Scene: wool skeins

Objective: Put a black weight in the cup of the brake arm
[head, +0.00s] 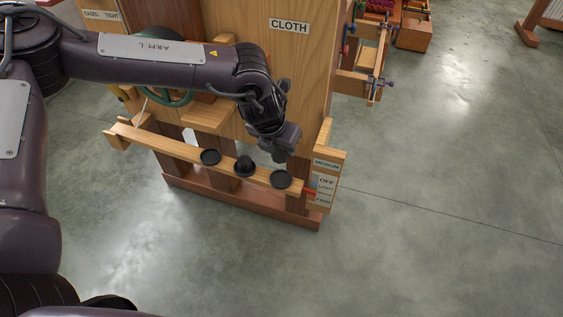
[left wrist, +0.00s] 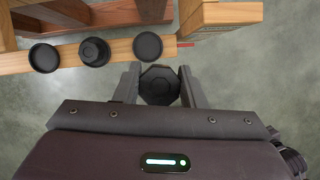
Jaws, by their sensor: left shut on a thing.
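The brake arm (head: 185,150) is a long wooden beam along the front of the wooden machine. Its right-hand cup (head: 281,179) is a shallow black dish and looks empty; it also shows in the left wrist view (left wrist: 148,46). The left-hand cup (head: 210,157) looks empty too. A black stepped weight (head: 245,165) appears to stand at the middle position. My left gripper (head: 283,148) is above and behind the right end of the beam. In the left wrist view its fingers are shut on a black octagonal weight (left wrist: 160,86), apart from the cups. My right gripper is out of view.
A wooden scale board (head: 325,180) with MEDIUM, OFF, LIGHT and FIRM labels stands at the beam's right end, beside a red pointer (head: 309,191). A tall CLOTH panel (head: 300,70) rises behind. The floor in front and to the right is clear.

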